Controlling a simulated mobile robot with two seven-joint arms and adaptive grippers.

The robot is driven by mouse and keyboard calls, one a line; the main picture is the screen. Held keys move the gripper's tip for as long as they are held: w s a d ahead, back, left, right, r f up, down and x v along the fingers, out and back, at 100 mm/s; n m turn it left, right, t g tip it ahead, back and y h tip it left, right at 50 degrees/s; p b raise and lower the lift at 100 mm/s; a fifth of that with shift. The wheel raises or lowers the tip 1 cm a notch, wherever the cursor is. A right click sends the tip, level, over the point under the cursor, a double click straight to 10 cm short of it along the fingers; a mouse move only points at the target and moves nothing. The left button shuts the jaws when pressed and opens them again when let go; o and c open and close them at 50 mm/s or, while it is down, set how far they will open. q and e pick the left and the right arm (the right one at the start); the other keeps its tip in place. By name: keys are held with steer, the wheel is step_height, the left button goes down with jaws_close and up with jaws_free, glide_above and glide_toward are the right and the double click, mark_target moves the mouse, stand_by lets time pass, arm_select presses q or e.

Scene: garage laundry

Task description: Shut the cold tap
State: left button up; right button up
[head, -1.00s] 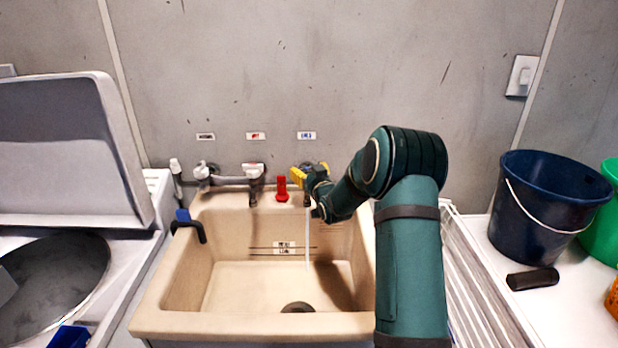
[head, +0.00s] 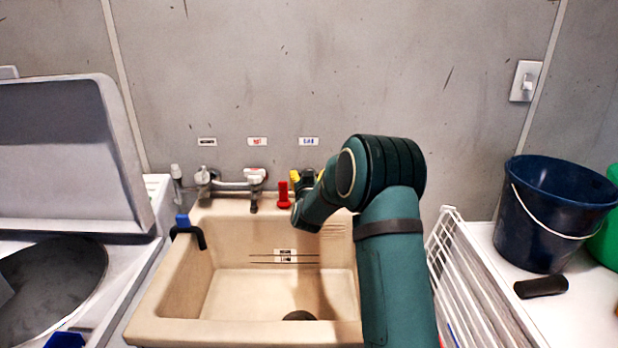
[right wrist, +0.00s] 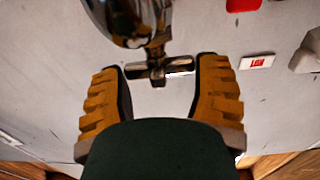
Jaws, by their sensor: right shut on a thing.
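The cold tap is on the grey wall under the blue-lettered label (head: 308,141), mostly hidden by my right arm in the head view. In the right wrist view its metal cross handle (right wrist: 155,72) sits between the yellow fingers of my right gripper (right wrist: 160,88), below a shiny round metal part (right wrist: 128,20). In the head view the right gripper (head: 306,178) shows only as yellow tips at the tap. It is shut on the handle. No water stream shows in the sink (head: 245,328) below the arm. My left gripper is not in view.
Left of the cold tap are a red bottle-like thing (head: 284,196) and another tap (head: 240,184) under the red-lettered label (head: 257,141). A white rack (head: 462,270) stands right of the sink. A dark blue bucket (head: 545,225) and black object (head: 541,287) rest on the right counter.

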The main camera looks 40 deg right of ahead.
steer(key=o, duration=1.2)
steer(key=shift+o, duration=0.2)
steer(key=v, duration=1.2)
